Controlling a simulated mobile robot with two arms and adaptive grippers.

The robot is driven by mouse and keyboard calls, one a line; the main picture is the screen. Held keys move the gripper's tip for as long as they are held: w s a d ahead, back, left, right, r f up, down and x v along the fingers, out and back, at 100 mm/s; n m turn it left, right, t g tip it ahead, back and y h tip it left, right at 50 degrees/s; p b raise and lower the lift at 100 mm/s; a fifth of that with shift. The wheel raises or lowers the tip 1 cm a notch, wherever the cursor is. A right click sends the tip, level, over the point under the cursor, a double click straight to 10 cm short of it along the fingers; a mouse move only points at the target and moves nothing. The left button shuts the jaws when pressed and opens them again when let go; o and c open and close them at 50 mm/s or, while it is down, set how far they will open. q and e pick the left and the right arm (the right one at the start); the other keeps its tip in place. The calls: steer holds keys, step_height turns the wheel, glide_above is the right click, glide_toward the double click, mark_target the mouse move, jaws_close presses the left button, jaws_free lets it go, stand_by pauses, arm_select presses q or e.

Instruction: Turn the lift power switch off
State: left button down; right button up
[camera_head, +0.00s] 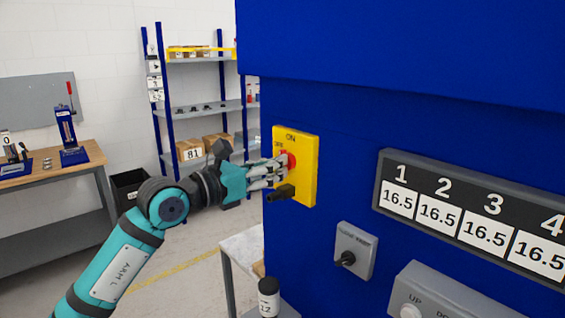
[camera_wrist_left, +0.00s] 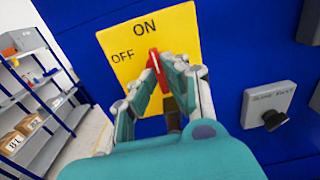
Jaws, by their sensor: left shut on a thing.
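The lift power switch is a yellow plate (camera_head: 308,172) on the side of the blue machine, marked ON at the top and OFF at the left. Its red handle (camera_head: 291,160) is partly hidden by my fingers. In the left wrist view the plate (camera_wrist_left: 182,30) is close, and the red handle (camera_wrist_left: 155,66) stands between my fingertips, its upper end toward ON. My left gripper (camera_head: 280,170), also in the left wrist view (camera_wrist_left: 160,74), is shut on the red handle. A dark part sticks out below the handle (camera_head: 282,193). My right gripper is in neither view.
A grey box with a black knob (camera_head: 356,252) and a numbered display panel (camera_head: 470,215) are on the machine to the right. A small table (camera_head: 240,250) with a dark, white-labelled container (camera_head: 268,297) stands below. Shelves (camera_head: 200,110) and a workbench (camera_head: 60,168) are behind.

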arm_select(q)
steer(key=shift+r+n+p, duration=0.1)
steer(key=shift+n+p, duration=1.2)
steer(key=shift+n, duration=0.4)
steer(key=shift+n+p, duration=1)
